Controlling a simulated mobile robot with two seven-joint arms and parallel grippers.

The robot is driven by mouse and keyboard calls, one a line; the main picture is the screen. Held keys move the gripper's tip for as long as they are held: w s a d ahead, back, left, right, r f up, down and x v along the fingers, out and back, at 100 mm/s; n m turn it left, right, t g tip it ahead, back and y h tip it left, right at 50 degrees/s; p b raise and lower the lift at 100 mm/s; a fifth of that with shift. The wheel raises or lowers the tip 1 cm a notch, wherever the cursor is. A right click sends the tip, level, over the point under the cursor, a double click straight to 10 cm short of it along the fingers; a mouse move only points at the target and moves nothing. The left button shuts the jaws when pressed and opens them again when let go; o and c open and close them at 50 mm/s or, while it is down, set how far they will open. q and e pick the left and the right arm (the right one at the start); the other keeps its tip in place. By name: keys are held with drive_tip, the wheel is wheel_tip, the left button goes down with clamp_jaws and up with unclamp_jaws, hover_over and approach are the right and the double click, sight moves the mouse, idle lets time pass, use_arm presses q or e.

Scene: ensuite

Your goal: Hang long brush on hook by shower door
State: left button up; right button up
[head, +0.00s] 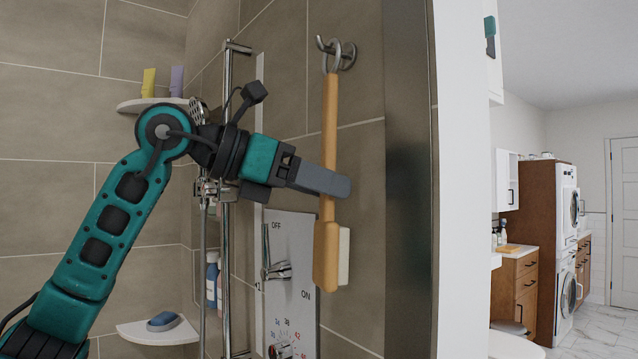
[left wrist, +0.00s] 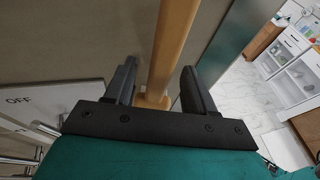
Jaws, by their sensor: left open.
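The long brush (head: 330,150) has a wooden handle and a pale pad on its head. It hangs upright in the head view, the ring at its top around the metal hook (head: 337,50) on the tiled wall. My left gripper (head: 340,186) is at the lower handle, just above the brush head. In the left wrist view, the handle (left wrist: 172,50) stands between the two open fingers (left wrist: 157,85), with gaps on both sides. My right gripper is in neither view.
A shower control panel (head: 291,285) with a lever is below my gripper. A vertical shower rail (head: 226,270) stands left of it. The door frame edge (head: 408,180) is close on the right. Corner shelves (head: 158,331) hold small items.

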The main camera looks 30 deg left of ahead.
use_arm(q)
drive_tip(key=v, duration=1.3)
drive_tip(key=shift+b, duration=0.4)
